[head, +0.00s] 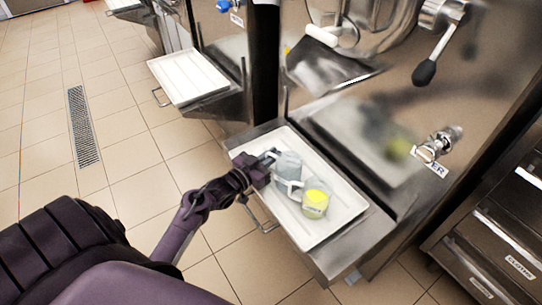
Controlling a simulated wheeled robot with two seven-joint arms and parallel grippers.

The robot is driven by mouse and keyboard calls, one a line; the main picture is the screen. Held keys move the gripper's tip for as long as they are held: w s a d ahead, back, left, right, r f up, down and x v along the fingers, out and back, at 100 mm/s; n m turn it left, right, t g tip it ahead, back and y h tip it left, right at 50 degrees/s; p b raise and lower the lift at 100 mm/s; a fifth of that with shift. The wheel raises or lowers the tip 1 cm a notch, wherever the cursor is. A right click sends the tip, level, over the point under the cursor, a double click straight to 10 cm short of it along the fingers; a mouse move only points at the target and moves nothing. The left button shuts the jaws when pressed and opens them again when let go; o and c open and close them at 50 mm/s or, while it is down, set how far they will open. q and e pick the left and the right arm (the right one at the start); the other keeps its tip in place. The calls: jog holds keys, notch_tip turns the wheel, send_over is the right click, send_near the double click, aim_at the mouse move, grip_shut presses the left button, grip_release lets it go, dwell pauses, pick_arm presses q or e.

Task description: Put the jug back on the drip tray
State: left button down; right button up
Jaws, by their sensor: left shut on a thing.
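My left gripper (268,164) reaches in from the left over the near edge of the white drip tray (339,222). It is shut on a clear, greyish jug (289,165) at the jug's left side, and its fingers partly hide that side. My right gripper is not in view.
The freezer front (360,100) rises behind the tray, with a black-knobbed lever (425,72) and a metal tap fitting (436,146). Another white tray (188,76) sits on the neighbouring machine. The right part of the drip tray is bare. Drawers (500,235) stand at right.

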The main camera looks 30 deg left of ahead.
pick_arm(q)
jog(key=c, duration=2)
grip_release()
jog(key=shift+f, duration=0.1)
jog(key=o, duration=0.5)
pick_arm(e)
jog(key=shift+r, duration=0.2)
